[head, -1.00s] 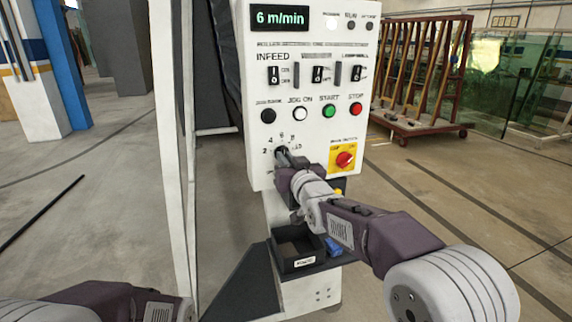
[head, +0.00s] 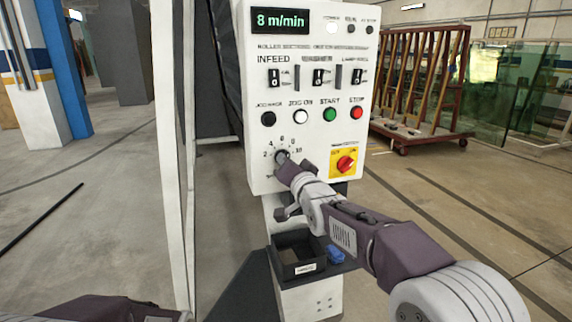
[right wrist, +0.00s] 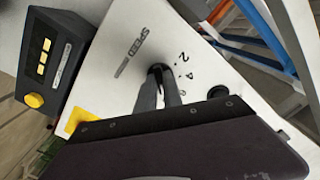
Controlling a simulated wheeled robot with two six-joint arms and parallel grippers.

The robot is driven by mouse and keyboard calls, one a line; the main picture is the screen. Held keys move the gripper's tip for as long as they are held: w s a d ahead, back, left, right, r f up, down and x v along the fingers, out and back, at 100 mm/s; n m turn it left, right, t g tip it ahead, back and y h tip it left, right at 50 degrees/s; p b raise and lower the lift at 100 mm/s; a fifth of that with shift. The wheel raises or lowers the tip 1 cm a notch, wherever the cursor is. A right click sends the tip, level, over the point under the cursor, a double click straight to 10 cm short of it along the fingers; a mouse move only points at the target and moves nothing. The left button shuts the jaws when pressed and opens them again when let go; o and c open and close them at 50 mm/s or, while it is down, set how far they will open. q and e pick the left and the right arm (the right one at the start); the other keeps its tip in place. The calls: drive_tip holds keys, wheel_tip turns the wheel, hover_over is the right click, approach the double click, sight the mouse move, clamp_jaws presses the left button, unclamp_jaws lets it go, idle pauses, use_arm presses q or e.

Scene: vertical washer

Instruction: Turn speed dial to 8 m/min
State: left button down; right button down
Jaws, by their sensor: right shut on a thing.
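The white control panel (head: 260,80) stands ahead in the head view. Its display (head: 281,21) reads 8 m/min. The speed dial (head: 281,155) is a dark knob at the panel's lower left, with numbers around it. My right gripper (head: 284,160) is shut on the dial, which it partly hides. In the right wrist view the dark dial (right wrist: 157,76) shows at the fingers, beside the SPEED label and the numbers 2 and 4. Only a part of my left arm shows at the bottom left of the head view; its gripper is out of view.
A yellow plate with a red rotary switch (head: 345,163) is right of the dial. Start (head: 329,114) and stop (head: 357,113) buttons sit above it. A black tray (head: 299,255) with a blue object (head: 335,254) beside it is below the panel.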

idle(0.4)
drive_tip(key=c, duration=1.5)
unclamp_jaws()
drive_tip(key=b+v, duration=0.1)
drive_tip(key=v, duration=0.8)
drive_tip(key=shift+r, duration=0.1)
drive_tip(key=shift+d, duration=0.15)
